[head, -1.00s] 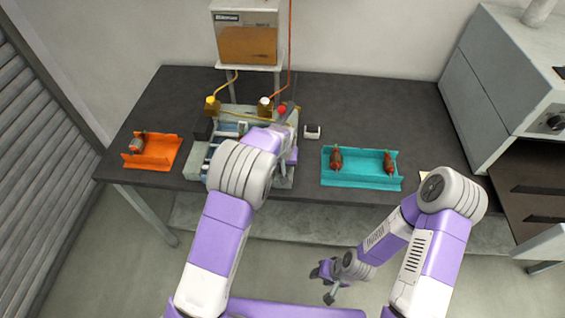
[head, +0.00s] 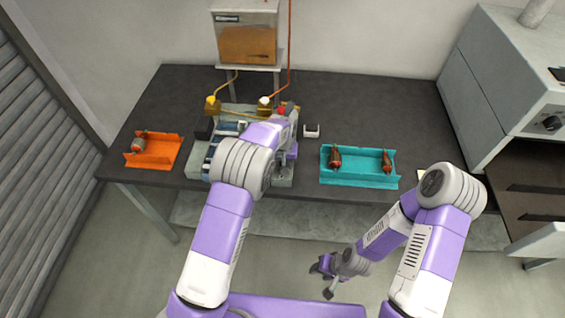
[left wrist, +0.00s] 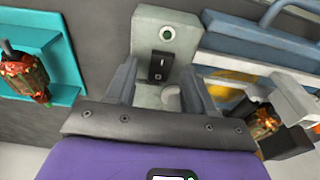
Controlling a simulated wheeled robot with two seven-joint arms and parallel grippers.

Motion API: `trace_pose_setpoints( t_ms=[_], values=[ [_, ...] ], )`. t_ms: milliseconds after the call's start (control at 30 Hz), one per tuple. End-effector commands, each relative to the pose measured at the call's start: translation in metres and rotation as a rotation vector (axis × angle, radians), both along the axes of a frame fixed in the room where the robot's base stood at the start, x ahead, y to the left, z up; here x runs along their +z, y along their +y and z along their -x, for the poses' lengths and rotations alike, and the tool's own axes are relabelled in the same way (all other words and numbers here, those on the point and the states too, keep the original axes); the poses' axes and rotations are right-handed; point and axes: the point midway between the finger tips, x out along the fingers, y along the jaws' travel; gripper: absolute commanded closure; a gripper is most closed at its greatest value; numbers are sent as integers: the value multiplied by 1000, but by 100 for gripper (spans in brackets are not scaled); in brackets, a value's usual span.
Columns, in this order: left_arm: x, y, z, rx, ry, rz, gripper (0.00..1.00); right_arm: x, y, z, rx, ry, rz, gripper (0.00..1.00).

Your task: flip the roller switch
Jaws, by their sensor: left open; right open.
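In the left wrist view a small black rocker switch (left wrist: 161,67) sits on a pale grey-green housing (left wrist: 152,42), below a round green-centred button (left wrist: 167,33). My left gripper (left wrist: 157,76) is open and empty, with its fingers pointing at the housing on either side of the switch. Whether a finger touches it I cannot tell. In the head view my left arm reaches over the winding machine (head: 282,180) and hides the switch. My right gripper (head: 325,277) hangs open and empty in front of the table, low over the floor.
A teal tray (head: 358,181) with two rotors stands right of the machine. An orange tray (head: 152,160) with one rotor stands to its left. A small white block (head: 311,132) lies behind the teal tray. A large grey cabinet (head: 500,85) bounds the right side.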

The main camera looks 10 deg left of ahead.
Motion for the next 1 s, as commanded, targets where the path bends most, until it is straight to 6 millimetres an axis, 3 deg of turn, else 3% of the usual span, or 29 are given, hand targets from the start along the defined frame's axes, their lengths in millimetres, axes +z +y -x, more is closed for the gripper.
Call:
trace_pose_setpoints(
  t_ms=[167,600,1000],
  values=[
    [6,0,0,0,-2,1,47,0,0,0,0,0,0,57],
    [69,0,9,0,-1,1,47,3,0,0,0,0,0,57],
    [75,0,10,0,0,0,47,3,0,0,0,0,0,57]
  ],
)
